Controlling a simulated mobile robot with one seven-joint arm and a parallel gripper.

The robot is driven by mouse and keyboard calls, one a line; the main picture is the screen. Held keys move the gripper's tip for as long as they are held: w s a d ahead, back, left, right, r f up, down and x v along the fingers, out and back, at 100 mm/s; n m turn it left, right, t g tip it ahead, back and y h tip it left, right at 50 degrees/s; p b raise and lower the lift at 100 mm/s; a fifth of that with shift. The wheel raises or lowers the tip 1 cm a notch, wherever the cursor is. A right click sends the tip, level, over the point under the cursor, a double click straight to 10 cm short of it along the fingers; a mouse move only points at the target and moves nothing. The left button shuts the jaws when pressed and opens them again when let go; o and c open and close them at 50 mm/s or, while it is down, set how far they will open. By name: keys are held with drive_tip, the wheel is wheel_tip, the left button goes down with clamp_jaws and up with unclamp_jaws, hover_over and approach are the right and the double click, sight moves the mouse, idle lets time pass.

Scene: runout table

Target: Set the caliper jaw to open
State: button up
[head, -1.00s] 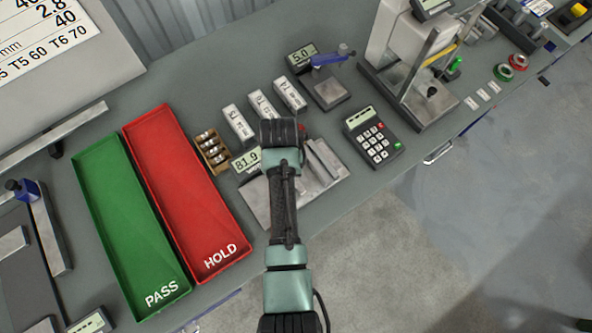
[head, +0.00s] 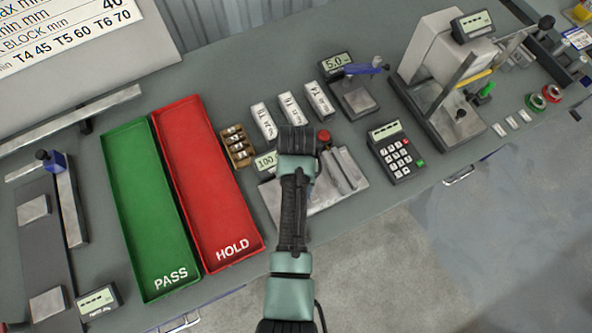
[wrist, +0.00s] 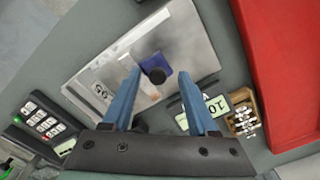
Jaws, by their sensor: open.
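The caliper is a pale metal plate (head: 352,190) with grey bars, a red button (head: 323,136) and a small display (head: 265,161) reading about 100; my arm hides part of it in the head view. In the wrist view its plate (wrist: 185,40) carries a blue block with a dark knob (wrist: 154,66), seemingly the sliding jaw. My gripper (wrist: 160,74) is open, its two blue fingers on either side of the knob with gaps. Nothing is held. I cannot tell how high the fingertips are above the plate.
The red HOLD tray (head: 207,180) and green PASS tray (head: 150,210) lie to the left. A small wooden block rack (head: 238,146), white boxes (head: 290,107) and a keypad (head: 395,150) surround the caliper. A press stand (head: 440,85) is further right.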

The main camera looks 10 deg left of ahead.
wheel_tip(320, 180, up, 13)
idle(0.3)
drive_tip(key=shift+a+f, duration=0.1)
drive_tip(key=shift+f, duration=0.1)
idle(0.3)
